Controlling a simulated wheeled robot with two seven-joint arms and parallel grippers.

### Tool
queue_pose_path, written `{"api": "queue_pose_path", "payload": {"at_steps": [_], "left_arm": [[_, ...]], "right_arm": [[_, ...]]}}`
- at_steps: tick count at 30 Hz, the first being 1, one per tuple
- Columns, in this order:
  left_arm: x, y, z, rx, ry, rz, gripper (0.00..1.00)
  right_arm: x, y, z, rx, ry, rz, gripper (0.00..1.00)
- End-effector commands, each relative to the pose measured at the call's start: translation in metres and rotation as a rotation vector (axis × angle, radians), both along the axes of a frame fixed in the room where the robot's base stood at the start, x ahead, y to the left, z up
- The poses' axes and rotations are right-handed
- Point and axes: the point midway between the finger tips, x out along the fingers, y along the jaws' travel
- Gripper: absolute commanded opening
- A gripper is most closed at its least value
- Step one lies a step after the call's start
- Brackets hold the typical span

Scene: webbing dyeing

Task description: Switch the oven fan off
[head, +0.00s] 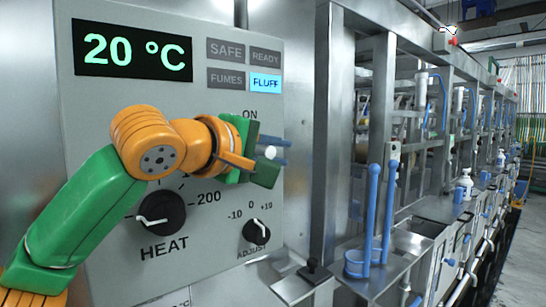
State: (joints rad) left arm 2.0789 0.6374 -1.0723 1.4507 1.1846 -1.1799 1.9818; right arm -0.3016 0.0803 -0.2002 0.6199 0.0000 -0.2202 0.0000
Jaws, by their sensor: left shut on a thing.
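The oven's grey control panel (85,115) fills the left of the head view. A toggle switch, seen as a small pale round tip (271,153), is below the "ON" label. Its base and any lower label are hidden behind my gripper, so I cannot read its setting. My left gripper (274,151) reaches across the panel from the left and is shut on this switch tip. The display (132,52) reads 20 °C. The FLUFF lamp (266,83) is lit blue; SAFE, READY and FUMES are grey. My right gripper is not in view.
The black HEAT knob (162,213) is below my arm, and the smaller ADJUST knob (256,232) is at lower right of the panel. A steel post (327,130) and a blue two-handled tool (370,225) on a steel shelf stand to the right.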

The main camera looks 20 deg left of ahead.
Motion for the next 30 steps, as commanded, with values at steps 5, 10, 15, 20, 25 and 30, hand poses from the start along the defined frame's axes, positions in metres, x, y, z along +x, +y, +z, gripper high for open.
{"api": "queue_pose_path", "payload": {"at_steps": [5,10,15,20,25,30], "left_arm": [[0.005,0.0,-0.01,0.091,-0.067,-0.004,0.0],[0.005,0.001,-0.012,0.156,-0.119,-0.004,0.0],[0.006,0.002,-0.013,0.196,-0.149,-0.004,0.0],[0.006,0.002,-0.012,0.213,-0.162,-0.003,0.0],[0.006,0.002,-0.012,0.217,-0.165,-0.003,0.0],[0.006,0.002,-0.012,0.217,-0.164,-0.003,0.0]], "right_arm": [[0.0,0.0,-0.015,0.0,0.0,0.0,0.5],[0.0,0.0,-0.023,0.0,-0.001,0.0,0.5],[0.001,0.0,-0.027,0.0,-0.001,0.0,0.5],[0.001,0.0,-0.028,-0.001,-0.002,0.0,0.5],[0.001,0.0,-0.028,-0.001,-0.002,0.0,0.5],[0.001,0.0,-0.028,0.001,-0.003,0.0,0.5]]}}
